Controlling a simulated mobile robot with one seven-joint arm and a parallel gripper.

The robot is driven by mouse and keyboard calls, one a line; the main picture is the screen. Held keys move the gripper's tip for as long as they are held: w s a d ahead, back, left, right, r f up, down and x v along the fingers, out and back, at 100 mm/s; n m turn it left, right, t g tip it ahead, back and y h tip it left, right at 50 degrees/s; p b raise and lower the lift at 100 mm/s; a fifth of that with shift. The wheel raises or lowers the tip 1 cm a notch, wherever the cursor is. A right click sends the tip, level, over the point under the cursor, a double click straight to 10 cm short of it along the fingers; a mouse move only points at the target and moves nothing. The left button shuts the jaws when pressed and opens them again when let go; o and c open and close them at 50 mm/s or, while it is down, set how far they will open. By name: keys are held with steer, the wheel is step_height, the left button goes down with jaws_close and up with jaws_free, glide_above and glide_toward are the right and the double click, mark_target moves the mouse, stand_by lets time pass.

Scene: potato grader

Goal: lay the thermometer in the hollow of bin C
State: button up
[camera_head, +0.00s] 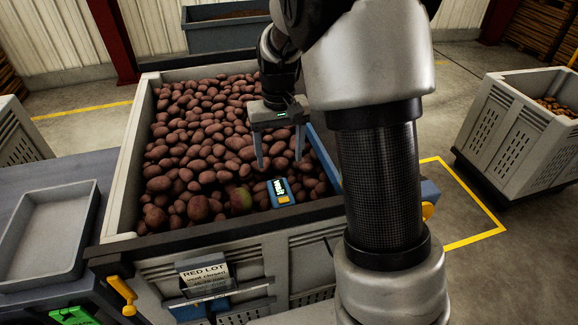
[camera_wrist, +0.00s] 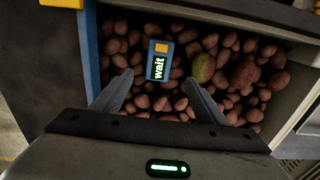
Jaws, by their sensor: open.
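A blue thermometer (camera_head: 281,191) with a yellow-orange end and a lit display lies on the potatoes near the front of the large grey bin (camera_head: 121,205). In the wrist view the thermometer (camera_wrist: 159,62) reads "wait" and lies beyond and between my fingertips. My gripper (camera_head: 281,164) is open and empty, pointing down above the potatoes, behind the thermometer in the head view. No letter C is readable on the bin. A distinct hollow cannot be made out among the potatoes.
A greenish potato (camera_head: 241,200) lies left of the thermometer. A card (camera_head: 204,272) reading "RED LOT" hangs on the bin's front. A shallow grey tray (camera_head: 48,232) stands at left. Another grey bin (camera_head: 520,115) stands at right. My arm hides the bin's right side.

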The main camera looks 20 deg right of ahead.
steer(key=s+r+t, duration=0.3)
steer(key=s+r, duration=0.8)
steer(key=r, duration=0.1)
steer(key=s+r+t, duration=0.2)
steer(key=s+r, duration=0.1)
steer(key=s, duration=0.9)
steer(key=shift+s+r, duration=0.1)
steer(key=shift+s, duration=0.05)
